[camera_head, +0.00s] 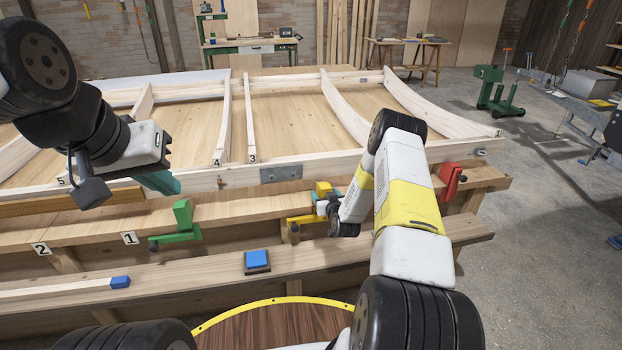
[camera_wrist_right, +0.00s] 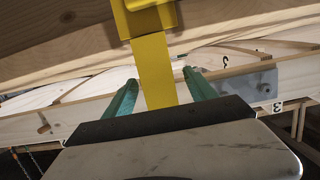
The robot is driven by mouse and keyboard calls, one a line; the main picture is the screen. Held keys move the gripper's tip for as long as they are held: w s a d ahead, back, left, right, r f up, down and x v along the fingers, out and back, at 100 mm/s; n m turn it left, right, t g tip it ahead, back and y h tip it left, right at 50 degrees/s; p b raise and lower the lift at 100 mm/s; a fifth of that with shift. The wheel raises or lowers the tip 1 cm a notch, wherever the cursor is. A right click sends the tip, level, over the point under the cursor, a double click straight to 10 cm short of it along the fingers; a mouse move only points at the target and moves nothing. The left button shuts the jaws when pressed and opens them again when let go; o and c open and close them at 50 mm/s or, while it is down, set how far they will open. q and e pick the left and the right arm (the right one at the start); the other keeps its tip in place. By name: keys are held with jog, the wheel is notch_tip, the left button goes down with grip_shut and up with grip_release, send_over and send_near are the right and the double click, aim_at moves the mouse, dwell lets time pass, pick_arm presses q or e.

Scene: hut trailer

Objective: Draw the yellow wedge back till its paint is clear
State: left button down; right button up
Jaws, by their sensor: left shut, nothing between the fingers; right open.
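A yellow piece (camera_head: 322,188) sits at the edge of the bench below the timber frame, with a yellow arm (camera_head: 300,219) reaching left. It looks like a clamp; I cannot make out a separate yellow wedge. In the right wrist view a yellow bar (camera_wrist_right: 152,58) hangs from a yellow block and passes between the teal fingers of my right gripper (camera_wrist_right: 156,80). These fingers are open, one on each side of the bar, not closed on it. My left gripper (camera_head: 162,182) is shut and empty over the bench at the left.
A green clamp (camera_head: 183,218) and a red clamp (camera_head: 450,178) stand along the same bench edge. The front plank holds a blue block (camera_head: 257,260) and a blue-tipped stick (camera_head: 120,282). The timber frame (camera_head: 290,172) lies behind.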

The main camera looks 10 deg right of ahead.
jog(key=r+v, duration=0.1)
jog(key=v, duration=0.6)
dwell(0.4)
jog(key=shift+w+r, duration=0.1)
jog(key=shift+r, duration=0.05)
notch_tip(320, 180, up, 17)
jog(key=a+n+g, duration=0.1)
jog(key=g, duration=0.2)
jog(key=s+a+r+g, duration=0.25)
jog(key=s+r, duration=0.55)
jog(key=r, duration=0.4)
jog(key=s+a+r+g, duration=0.1)
jog(key=s+r, duration=0.2)
jog(key=s, duration=0.7)
jog(key=s+a+r+g+y, duration=0.1)
jog(key=s+a+r, duration=0.1)
jog(key=s, duration=0.8)
jog(key=s+a+r+g, duration=0.1)
jog(key=s+r, duration=0.3)
jog(key=s, duration=0.6)
jog(key=shift+a+m+y, duration=0.3)
jog(key=shift+a+m, duration=0.05)
jog(key=shift+m, duration=0.05)
jog(key=shift+g, duration=0.25)
